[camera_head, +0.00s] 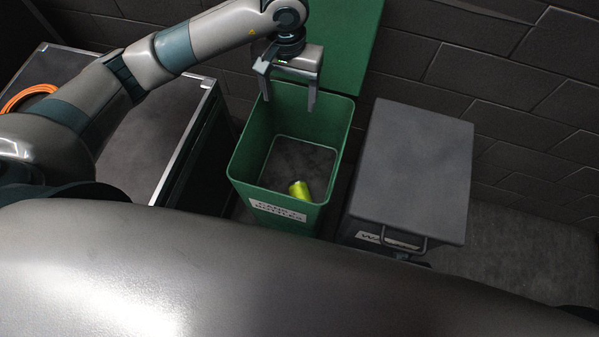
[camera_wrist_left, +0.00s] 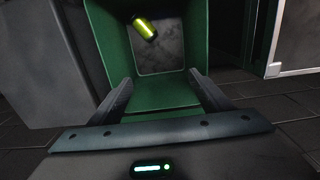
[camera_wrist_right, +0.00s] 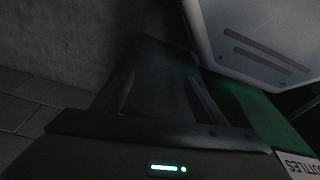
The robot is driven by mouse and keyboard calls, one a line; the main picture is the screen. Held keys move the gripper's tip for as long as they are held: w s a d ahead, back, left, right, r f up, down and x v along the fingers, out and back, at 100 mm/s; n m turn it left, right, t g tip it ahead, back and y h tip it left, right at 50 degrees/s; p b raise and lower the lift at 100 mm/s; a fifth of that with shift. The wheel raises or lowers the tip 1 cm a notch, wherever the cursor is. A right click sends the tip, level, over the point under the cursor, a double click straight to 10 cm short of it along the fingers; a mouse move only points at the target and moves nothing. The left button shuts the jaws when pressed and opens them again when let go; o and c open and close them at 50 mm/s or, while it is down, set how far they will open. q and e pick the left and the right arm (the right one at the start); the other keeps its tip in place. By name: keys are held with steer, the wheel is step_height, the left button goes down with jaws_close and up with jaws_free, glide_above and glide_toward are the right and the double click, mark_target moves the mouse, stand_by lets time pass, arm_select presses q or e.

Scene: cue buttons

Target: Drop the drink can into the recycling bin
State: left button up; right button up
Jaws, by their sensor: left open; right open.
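The yellow-green drink can (camera_head: 300,190) lies inside the green recycling bin (camera_head: 240,150), on its floor near the front wall. The can also shows in the left wrist view (camera_wrist_left: 145,27), inside the green bin (camera_wrist_left: 108,45). The bin's front label is partly legible and its green lid (camera_head: 335,45) stands raised behind it. My left gripper (camera_head: 289,100) is open and empty over the back part of the bin, above the can's level and apart from it. My right gripper (camera_wrist_right: 160,92) is open with nothing between its fingers; it is hidden in the head view.
A grey bin with a closed lid (camera_head: 415,160) stands right of the green bin. A dark cabinet or table with a metal edge (camera_head: 185,140) is at the left, with an orange cable coil (camera_head: 28,93) on it. A brick wall (camera_head: 500,80) is behind.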

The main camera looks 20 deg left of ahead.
arm_select(q)
step_height(320, 180, up, 6)
steer(key=shift+r, duration=0.2)
arm_select(e)
steer(key=shift+r, duration=0.55)
steer(key=shift+w, duration=0.15)
stand_by(0.3)
